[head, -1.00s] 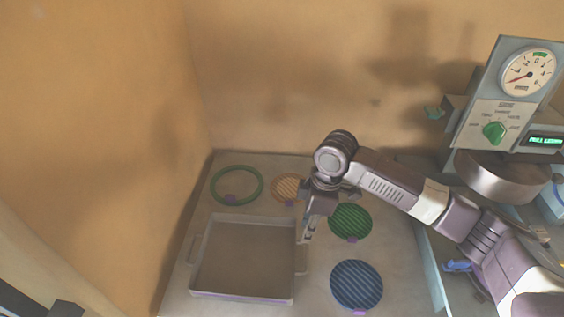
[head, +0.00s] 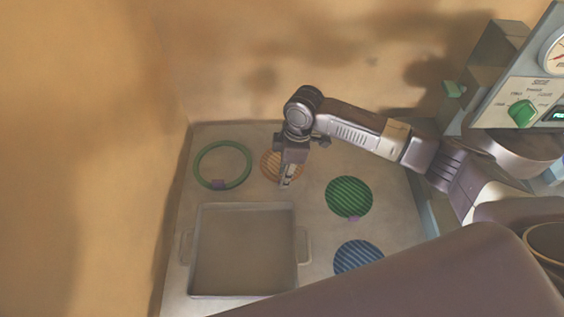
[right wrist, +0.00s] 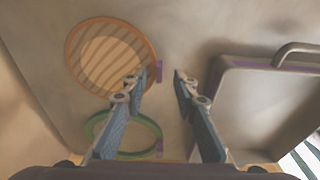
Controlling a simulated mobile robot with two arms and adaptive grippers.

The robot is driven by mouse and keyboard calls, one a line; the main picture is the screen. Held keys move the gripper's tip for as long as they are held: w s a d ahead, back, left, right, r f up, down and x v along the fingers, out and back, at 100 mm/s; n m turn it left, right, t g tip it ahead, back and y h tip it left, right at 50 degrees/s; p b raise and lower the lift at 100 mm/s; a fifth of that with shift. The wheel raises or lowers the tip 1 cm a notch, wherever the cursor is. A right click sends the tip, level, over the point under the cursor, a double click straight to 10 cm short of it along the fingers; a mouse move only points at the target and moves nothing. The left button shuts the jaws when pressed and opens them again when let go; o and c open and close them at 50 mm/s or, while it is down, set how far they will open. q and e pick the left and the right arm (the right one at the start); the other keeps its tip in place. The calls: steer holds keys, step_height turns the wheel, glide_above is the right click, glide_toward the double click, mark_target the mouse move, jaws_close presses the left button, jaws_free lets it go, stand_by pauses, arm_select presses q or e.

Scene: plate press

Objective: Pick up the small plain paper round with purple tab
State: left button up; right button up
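A small round with an orange rim and tan stripes (head: 270,168) lies flat on the work surface, partly behind my right gripper (head: 286,184) in the head view. In the right wrist view this round (right wrist: 84,42) shows a paler circle in its middle and a purple tab (right wrist: 159,71) on its right edge. I cannot tell whether the pale circle is a separate plain paper. My right gripper (right wrist: 156,78) is open and empty, pointing down, with the tab showing between its fingertips. My left gripper is not in view.
A green ring (head: 197,170) with a purple tab lies left of the orange round. A grey handled tray (head: 198,245) stands below. A green striped round (head: 349,196) and a blue striped round (head: 357,256) lie right. A gauge panel (head: 540,88) stands far right.

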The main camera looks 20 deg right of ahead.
steer(key=shift+w+a+f, duration=0.1)
steer(key=shift+f, duration=0.8)
jaws_close()
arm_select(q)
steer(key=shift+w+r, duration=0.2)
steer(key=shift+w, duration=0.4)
arm_select(e)
steer(key=shift+r, duration=0.1)
